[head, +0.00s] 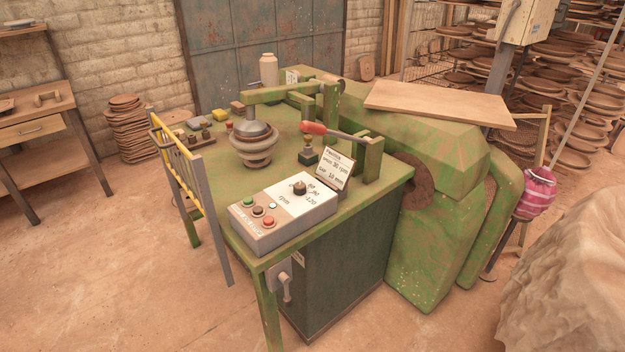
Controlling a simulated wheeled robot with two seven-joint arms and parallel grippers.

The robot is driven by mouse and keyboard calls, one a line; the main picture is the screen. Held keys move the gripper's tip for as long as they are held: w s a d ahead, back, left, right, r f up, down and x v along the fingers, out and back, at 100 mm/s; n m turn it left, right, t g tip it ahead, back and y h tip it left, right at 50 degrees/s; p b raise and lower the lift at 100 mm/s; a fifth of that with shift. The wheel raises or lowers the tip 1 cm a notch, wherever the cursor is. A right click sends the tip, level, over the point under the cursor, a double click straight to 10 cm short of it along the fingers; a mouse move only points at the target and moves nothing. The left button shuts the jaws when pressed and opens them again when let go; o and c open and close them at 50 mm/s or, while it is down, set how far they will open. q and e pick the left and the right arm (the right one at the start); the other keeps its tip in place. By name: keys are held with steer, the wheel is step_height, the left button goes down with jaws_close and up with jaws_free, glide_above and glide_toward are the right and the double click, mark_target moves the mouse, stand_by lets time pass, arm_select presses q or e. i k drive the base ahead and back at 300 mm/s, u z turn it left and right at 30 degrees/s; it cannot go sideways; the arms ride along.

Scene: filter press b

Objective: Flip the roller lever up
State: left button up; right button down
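A lever with a red grip (313,128) and a grey bar is on the green machine (440,150). I take it to be the roller lever. It lies close to level, its grip pointing left and its bar running right to an upright green bracket (373,160). A small dark block with a knob (308,156) stands just below the grip; I cannot tell whether they touch. Neither of my grippers is in view.
A control box (285,215) with buttons and a dial sits at the table's front, a small sign (336,167) behind it. A stacked round form (254,145) stands left of the lever under a green arm. A yellow-topped guard (172,145) edges the left side. Floor is clear at front left.

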mark_target(307, 126)
steer(key=k, duration=0.25)
steer(key=u, duration=0.85)
steer(key=i, duration=1.3)
steer(key=z, duration=0.6)
